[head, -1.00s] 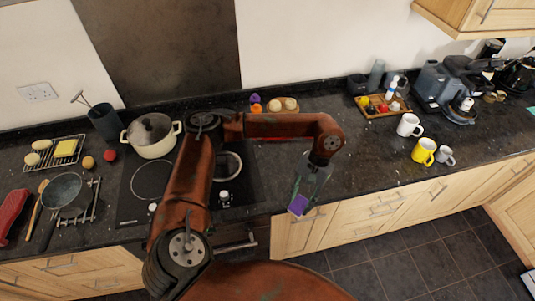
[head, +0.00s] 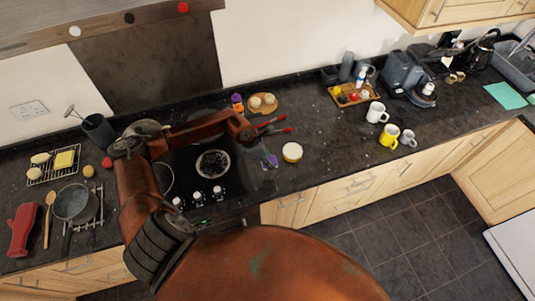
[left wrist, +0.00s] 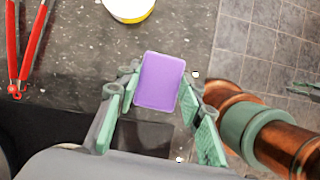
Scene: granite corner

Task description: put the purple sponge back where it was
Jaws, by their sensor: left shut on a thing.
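The purple sponge (left wrist: 160,80) is a flat rectangular block between the green fingertips of my left gripper (left wrist: 163,84) in the left wrist view. The fingers are shut on its two sides. In the head view the sponge (head: 270,161) and my left gripper (head: 263,157) are over the counter, just right of the hob. Whether the sponge touches the counter I cannot tell. A small greenish part at the right edge of the left wrist view may be my right gripper (left wrist: 305,88); its jaws are unclear.
A round white and yellow tub (head: 292,152) stands close right of the sponge. Red-handled tongs (head: 274,126) lie behind it. A pan (head: 213,164) sits on the hob. A wooden board (head: 262,103) with round buns lies farther back. The counter toward the yellow mug (head: 389,135) is clear.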

